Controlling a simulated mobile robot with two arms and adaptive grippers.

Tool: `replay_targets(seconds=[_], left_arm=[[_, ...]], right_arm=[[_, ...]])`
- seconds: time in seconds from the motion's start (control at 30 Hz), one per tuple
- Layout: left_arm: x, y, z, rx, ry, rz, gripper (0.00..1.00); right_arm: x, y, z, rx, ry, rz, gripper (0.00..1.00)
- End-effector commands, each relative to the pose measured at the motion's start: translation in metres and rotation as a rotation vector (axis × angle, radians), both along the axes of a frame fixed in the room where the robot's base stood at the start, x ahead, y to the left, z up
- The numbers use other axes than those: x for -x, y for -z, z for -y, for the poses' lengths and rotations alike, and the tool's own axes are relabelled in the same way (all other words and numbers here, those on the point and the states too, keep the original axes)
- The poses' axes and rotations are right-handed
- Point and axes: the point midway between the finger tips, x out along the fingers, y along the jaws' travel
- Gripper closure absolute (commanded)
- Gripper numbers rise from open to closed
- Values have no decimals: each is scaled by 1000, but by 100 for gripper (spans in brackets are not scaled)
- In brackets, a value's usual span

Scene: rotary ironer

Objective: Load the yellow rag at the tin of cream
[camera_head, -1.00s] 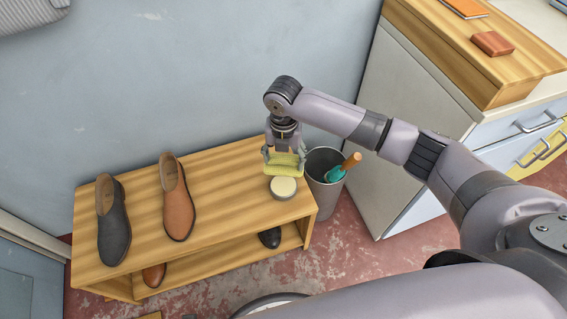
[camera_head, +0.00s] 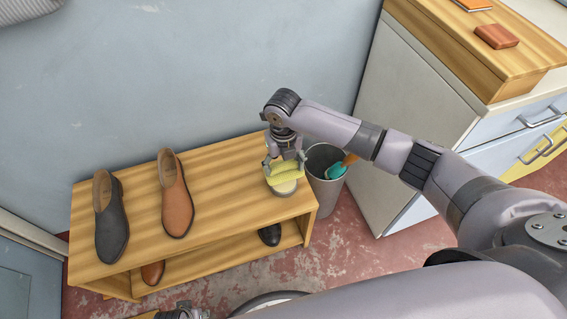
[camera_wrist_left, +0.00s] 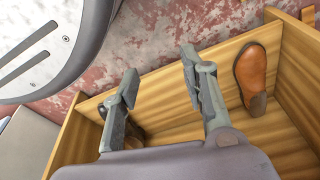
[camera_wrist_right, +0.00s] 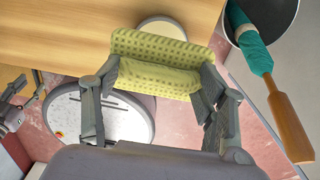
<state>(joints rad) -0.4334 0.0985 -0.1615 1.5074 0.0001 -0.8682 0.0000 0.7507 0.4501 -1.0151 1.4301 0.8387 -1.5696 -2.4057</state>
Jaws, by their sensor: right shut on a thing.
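The yellow rag (camera_head: 285,173) is folded into a roll and pinched in my right gripper (camera_head: 285,160). In the right wrist view the rag (camera_wrist_right: 155,62) spans between the two fingers. The tin of cream (camera_head: 284,188) is round with a pale top and stands at the right end of the wooden bench. The rag is over the tin and hides its far part; I cannot tell whether they touch. The tin (camera_wrist_right: 162,27) is also partly behind the rag in the right wrist view. My left gripper (camera_wrist_left: 160,68) is open and empty, low in front of the bench.
A dark shoe (camera_head: 111,225) and a brown shoe (camera_head: 177,200) stand on the bench (camera_head: 225,195). More shoes are on its lower shelf. A grey bin (camera_head: 326,190) with a teal, wooden-handled thing stands close right of the tin. A cabinet (camera_head: 430,125) is further right.

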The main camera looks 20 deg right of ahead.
Motion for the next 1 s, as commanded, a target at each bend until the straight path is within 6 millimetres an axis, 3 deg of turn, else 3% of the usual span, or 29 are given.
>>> replay_targets(seconds=[0.4,1.0], left_arm=[[-23,-44,3,3,-5,29,60],[-36,-114,3,5,-11,67,60]], right_arm=[[0,16,0,0,0,0,56],[0,36,0,0,0,0,56]])
